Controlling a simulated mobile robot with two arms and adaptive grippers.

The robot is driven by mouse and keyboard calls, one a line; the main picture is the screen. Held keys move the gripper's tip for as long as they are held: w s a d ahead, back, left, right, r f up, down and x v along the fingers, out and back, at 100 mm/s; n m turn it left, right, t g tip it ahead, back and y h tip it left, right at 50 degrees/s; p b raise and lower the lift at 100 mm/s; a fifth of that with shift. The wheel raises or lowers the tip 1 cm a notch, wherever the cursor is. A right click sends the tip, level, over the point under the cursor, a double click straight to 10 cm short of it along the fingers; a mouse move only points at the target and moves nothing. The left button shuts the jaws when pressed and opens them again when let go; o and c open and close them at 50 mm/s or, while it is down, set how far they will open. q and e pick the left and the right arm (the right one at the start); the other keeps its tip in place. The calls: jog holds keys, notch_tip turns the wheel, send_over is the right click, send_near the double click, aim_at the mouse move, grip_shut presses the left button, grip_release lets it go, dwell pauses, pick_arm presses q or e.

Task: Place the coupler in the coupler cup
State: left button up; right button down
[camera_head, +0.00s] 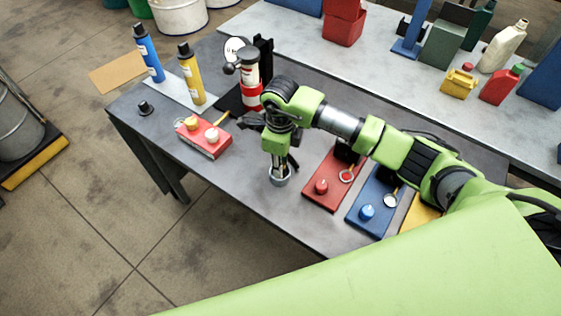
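My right arm comes in from the right and reaches down over the dark table. My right gripper (279,164) points down at the table's front middle; its fingers are small and partly hidden by the wrist, so I cannot tell whether they are open or shut. A round grey cup (280,181), which looks like the coupler cup, stands directly below it. A silvery part shows between wrist and cup; I cannot tell whether it is the coupler or part of the gripper, or whether it is inside the cup. My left gripper is not in view.
A red block with knobs (204,141) lies left of the arm. Blue (148,52) and yellow (191,76) tubes and a red-banded device (251,88) stand behind. Red (319,194) and blue (364,218) trays lie to the right. A small black part (146,107) sits far left.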

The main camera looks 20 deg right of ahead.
jog(key=shift+f, duration=0.2)
jog(key=c, duration=1.8)
grip_release()
jog(key=shift+r, duration=0.1)
jog(key=shift+o, duration=0.2)
jog(key=shift+r, duration=0.2)
jog(key=shift+w+r, duration=0.1)
jog(key=shift+r, duration=0.15)
notch_tip(320, 180, up, 11)
jog(key=b, duration=0.4)
jog(key=shift+f, duration=0.15)
jog(key=shift+r, duration=0.35)
